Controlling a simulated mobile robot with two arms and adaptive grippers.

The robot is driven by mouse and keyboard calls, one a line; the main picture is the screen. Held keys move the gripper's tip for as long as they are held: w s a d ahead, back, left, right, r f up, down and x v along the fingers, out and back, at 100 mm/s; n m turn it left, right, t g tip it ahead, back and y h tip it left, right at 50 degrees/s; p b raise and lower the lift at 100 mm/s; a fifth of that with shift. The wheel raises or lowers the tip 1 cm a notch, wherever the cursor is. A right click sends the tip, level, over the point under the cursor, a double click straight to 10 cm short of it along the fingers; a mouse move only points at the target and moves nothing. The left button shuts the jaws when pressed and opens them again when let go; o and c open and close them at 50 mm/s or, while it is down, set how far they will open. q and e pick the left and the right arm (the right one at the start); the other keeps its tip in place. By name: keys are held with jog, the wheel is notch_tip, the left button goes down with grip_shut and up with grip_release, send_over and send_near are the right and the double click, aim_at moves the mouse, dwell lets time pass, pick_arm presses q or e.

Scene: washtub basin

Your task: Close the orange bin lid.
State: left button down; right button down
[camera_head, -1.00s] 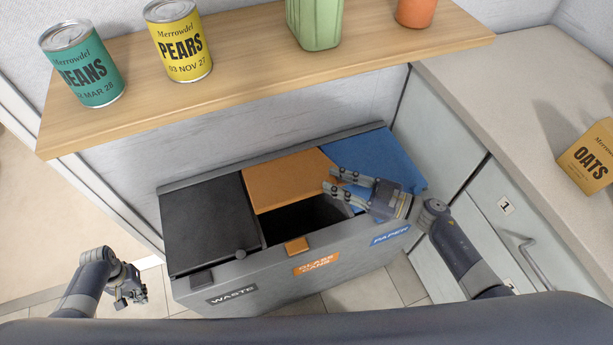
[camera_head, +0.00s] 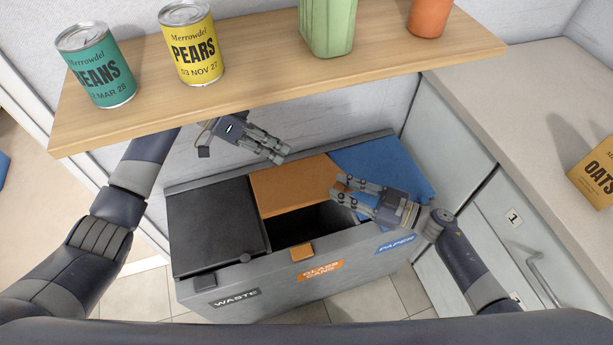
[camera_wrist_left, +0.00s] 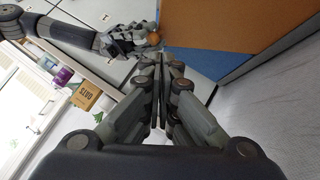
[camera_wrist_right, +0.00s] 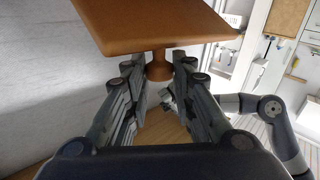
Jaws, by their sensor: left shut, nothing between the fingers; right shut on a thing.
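The orange lid (camera_head: 290,180) of the middle bin section is raised, with the dark opening (camera_head: 315,222) showing in front of it. In the right wrist view the lid (camera_wrist_right: 155,25) has a round orange knob (camera_wrist_right: 158,68) between my fingers. My right gripper (camera_head: 337,189) is shut on this knob, at the lid's right side. The knob also shows in the left wrist view (camera_wrist_left: 154,38). My left gripper (camera_head: 283,152) is shut and empty, above the lid's rear edge and below the shelf. It appears apart from the lid.
The black waste lid (camera_head: 215,225) lies closed at left, and the blue paper lid (camera_head: 385,165) is at right. A counter (camera_head: 510,110) with drawers stands at right.

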pick_arm(q)
send_over(313, 194)
jog(key=w+a, duration=0.1)
jog(key=w, duration=0.1)
notch_tip(313, 194, down, 6)
jog(key=shift+r, duration=0.25)
jog(key=f, duration=0.1)
jog(key=s+f, duration=0.1)
jog(key=f, duration=0.1)
jog(key=shift+s+d, duration=0.25)
jog(key=shift+d, duration=0.15)
jog(key=shift+s+d+f, duration=0.1)
jog(key=shift+s+f, duration=0.15)
jog(key=shift+f, duration=0.25)
